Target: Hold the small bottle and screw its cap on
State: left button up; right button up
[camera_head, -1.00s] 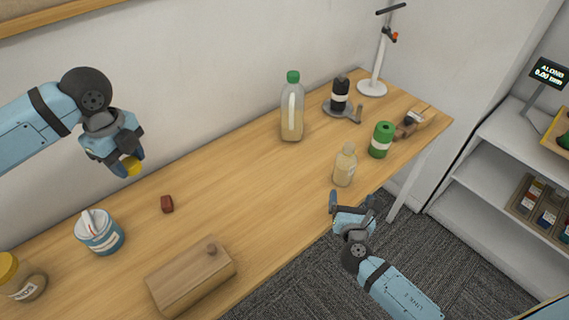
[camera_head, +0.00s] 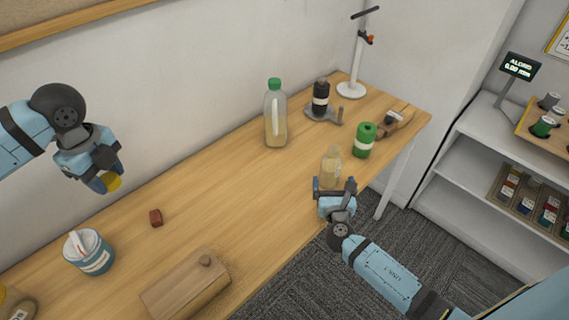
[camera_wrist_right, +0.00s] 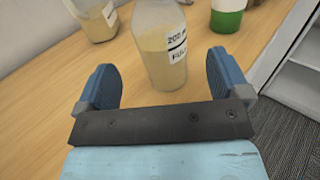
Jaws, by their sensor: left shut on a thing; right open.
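The small bottle (camera_head: 331,165), pale yellow and clear, stands upright near the table's front edge; no coloured cap shows on it. My right gripper (camera_head: 334,184) is open at its near side. In the right wrist view the bottle (camera_wrist_right: 163,50) stands ahead of and partly between the spread fingers, apart from both; its top is cut off and its label shows "200". My left gripper (camera_head: 106,181) is shut on a yellow cap (camera_head: 113,183), held above the table at the left, far from the bottle.
A tall green-capped bottle (camera_head: 275,118) stands behind the small bottle. A green container (camera_head: 364,141) stands close on its right. A black bottle (camera_head: 320,97) is farther back. Mid-table is clear.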

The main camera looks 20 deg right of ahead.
aim_at(331, 165)
pick_arm(q)
jog(key=shift+r, duration=0.1)
pick_arm(e)
jog(key=shift+x, duration=0.85)
jog(key=shift+w, duration=0.1)
pick_arm(q)
jog(key=shift+r+p, duration=0.35)
jog(key=shift+p, duration=0.05)
pick_arm(e)
jog(key=x, duration=0.5)
jog(key=shift+d, duration=0.1)
jog(key=c, duration=1.2)
jog(key=shift+o, duration=0.2)
jog(key=shift+r, duration=0.15)
